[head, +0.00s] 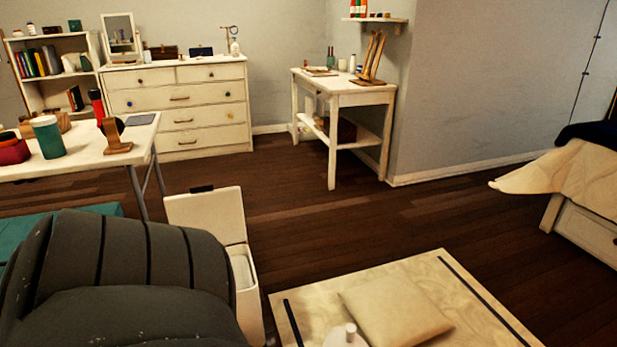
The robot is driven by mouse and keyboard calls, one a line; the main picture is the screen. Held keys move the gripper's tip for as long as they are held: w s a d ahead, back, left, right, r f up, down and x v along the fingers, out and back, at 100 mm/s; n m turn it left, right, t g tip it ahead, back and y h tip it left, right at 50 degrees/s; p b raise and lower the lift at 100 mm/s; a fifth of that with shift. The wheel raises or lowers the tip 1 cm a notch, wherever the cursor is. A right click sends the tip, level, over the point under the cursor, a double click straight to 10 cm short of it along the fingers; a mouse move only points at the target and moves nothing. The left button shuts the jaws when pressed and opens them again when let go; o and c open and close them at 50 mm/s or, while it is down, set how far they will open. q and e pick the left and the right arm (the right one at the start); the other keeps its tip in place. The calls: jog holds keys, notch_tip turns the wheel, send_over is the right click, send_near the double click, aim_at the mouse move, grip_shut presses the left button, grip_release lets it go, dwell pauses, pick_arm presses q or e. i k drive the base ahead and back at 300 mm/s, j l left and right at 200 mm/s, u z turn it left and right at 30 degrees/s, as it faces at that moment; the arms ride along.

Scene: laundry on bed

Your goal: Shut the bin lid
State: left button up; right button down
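The white bin (249,299) stands on the floor behind the dark grey armchair, left of the middle of the head view. Its lid (206,214) is open and stands tilted up at the far side. Something pale shows inside the opening, too small to make out. The chair hides the bin's left and lower parts. Neither of my grippers is in view.
The dark grey armchair (120,285) fills the near left. A wooden low table (455,290) with a beige cushion (396,314) lies at the near right. A white table (80,159) stands left, a bed (577,218) right. The middle floor (300,220) is clear.

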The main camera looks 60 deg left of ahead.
aim_at(220, 211)
jog(key=i+l+z, duration=0.25)
jog(key=i+z, duration=0.15)
jog(key=i+l+z, duration=0.1)
jog(key=i+z, duration=0.25)
jog(key=i, duration=0.2)
jog(key=i+u, duration=0.25)
jog(key=i, duration=0.55)
jog(key=i+u, duration=0.25)
jog(key=i, duration=0.55)
jog(key=i+u, duration=0.75)
jog(key=i+l+u, duration=0.35)
jog(key=i, duration=0.2)
jog(key=i+j+u, duration=0.2)
jog(key=i+u, duration=1.35)
jog(key=i, duration=0.45)
jog(key=i+l+u, duration=0.1)
jog(key=i+u, duration=0.25)
jog(key=i, duration=0.45)
jog(key=i+j+u, duration=0.1)
jog(key=i+u, duration=0.65)
jog(key=i+l+u, duration=0.2)
jog(key=i+u, duration=0.2)
jog(key=i+j+u, duration=0.15)
jog(key=i+u, duration=0.7)
jog(key=i+l+u, duration=0.15)
jog(key=i+u, duration=0.3)
jog(key=k, duration=0.05)
